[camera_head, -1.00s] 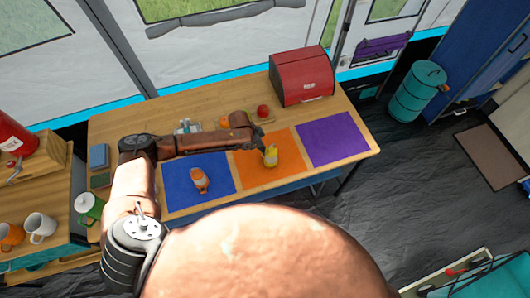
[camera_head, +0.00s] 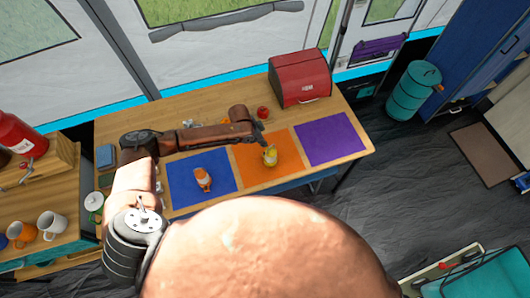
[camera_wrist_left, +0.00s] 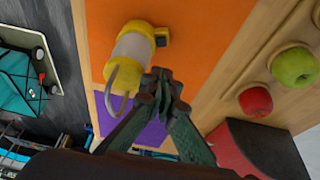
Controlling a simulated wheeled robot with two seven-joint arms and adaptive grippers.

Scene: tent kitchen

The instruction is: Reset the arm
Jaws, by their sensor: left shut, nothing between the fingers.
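My left arm (camera_head: 200,135) reaches from the left over the table. My left gripper (camera_head: 262,142) is shut and empty, just above and behind a yellow lantern (camera_head: 270,156). The lantern stands on the orange mat (camera_head: 252,178). In the left wrist view, the closed fingertips (camera_wrist_left: 160,84) show next to the lantern (camera_wrist_left: 130,48), near its grey handle; I cannot tell whether they touch it. An orange-and-white lantern (camera_head: 203,179) stands on the blue mat (camera_head: 183,175). The purple mat (camera_head: 330,138) is bare. My right gripper is not in view.
A red bread box (camera_head: 300,78) stands at the table's back right. A red apple (camera_wrist_left: 256,101) and a green apple (camera_wrist_left: 294,66) lie behind the orange mat. Mugs (camera_head: 52,224) stand on the left counter. My arm partly hides small items at the back.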

